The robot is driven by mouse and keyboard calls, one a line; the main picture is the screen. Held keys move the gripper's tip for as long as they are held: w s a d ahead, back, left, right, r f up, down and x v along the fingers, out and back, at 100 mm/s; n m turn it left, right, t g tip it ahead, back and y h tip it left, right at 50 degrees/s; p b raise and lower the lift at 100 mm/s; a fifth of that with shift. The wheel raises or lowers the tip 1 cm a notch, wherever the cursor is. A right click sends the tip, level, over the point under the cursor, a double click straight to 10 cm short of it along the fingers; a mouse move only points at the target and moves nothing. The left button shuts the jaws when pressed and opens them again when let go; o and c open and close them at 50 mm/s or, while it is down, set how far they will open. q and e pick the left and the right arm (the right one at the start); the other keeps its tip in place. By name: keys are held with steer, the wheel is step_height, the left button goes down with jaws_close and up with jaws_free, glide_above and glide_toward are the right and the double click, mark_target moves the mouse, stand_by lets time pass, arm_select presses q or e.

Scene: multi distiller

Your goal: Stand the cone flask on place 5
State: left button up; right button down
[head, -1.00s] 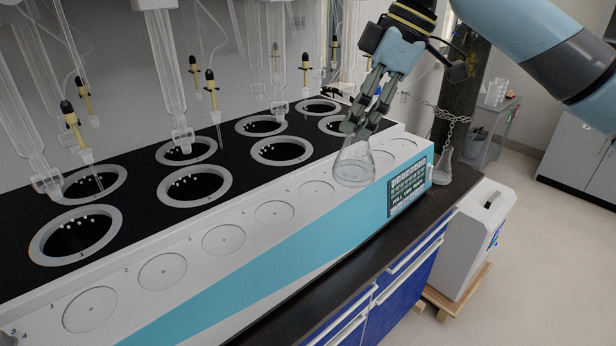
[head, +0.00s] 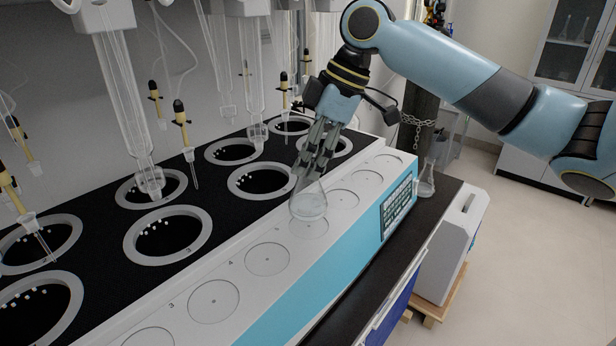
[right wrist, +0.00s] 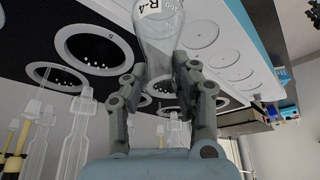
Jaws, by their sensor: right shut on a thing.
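The clear cone flask (head: 308,205) is held upright by its neck in my right gripper (head: 313,165), over the white front ledge. In the head view its base overlaps the back edge of a marked circle, place 5 (head: 313,230), just past the circle labelled 4. I cannot tell whether the base touches the ledge. In the right wrist view the flask (right wrist: 160,35) sits between the fingers and carries a label reading R-4. My left gripper is not in view.
Empty circles place 4 (head: 267,259) and place 3 (head: 213,301) lie nearer. Black wells with grey rims (head: 168,235) and hanging glass tubes (head: 125,110) stand behind the ledge. Another cone flask (head: 427,180) stands on the dark bench by the chained cylinder.

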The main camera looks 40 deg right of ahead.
step_height(320, 180, down, 4)
steer(key=shift+r, duration=0.2)
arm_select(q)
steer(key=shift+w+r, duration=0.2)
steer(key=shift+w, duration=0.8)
arm_select(e)
steer(key=c, duration=1)
jaws_free()
steer(key=shift+c, duration=0.2)
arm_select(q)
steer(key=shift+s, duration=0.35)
arm_select(e)
steer(key=v, duration=1.2)
steer(key=shift+a+r, duration=0.1)
